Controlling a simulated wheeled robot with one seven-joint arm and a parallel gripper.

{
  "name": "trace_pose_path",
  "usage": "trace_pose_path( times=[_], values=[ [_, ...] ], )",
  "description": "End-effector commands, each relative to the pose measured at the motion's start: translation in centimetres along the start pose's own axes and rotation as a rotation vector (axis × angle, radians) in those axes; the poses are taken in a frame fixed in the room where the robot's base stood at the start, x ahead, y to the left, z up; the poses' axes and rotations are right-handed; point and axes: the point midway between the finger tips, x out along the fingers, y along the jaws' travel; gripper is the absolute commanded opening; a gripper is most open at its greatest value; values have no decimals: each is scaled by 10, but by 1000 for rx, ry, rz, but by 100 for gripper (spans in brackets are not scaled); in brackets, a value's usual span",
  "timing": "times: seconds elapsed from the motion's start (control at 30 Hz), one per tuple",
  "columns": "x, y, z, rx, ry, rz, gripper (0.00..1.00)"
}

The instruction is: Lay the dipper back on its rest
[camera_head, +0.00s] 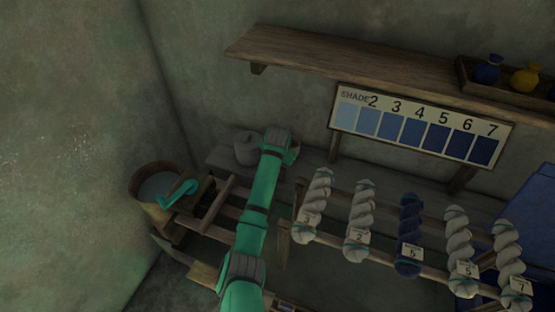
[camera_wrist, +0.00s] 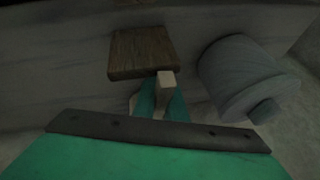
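My teal arm reaches across the head view to the bench at the back, with my gripper (camera_head: 292,150) near its right end. In the wrist view, my gripper (camera_wrist: 163,103) has its two teal fingers closed on a narrow, pale wooden piece (camera_wrist: 166,82). This looks like the dipper's handle. A dark brown wooden block (camera_wrist: 143,52) shows just beyond it; I cannot tell whether it is the dipper's cup or a separate part. The dipper's rest cannot be made out with certainty.
A grey lidded pot (camera_head: 246,148) stands beside my gripper, and it fills the right of the wrist view (camera_wrist: 240,78). A wooden tub (camera_head: 143,188) with a teal curved piece (camera_head: 178,192) is at left. Skeins (camera_head: 359,222) hang at right, below a shade card (camera_head: 420,126).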

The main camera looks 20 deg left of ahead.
Motion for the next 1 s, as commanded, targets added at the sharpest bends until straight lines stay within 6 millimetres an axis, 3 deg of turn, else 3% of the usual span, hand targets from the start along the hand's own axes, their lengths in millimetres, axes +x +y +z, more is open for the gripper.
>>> trace_pose_path(
  times=[0.03,0.1,0.47,1.0],
  values=[
    [0,0,0,0,0,0,22],
    [0,0,0,0,0,0,32],
    [-5,0,0,0,1,0,32],
    [-92,1,-2,2,3,0,32]
  ],
)
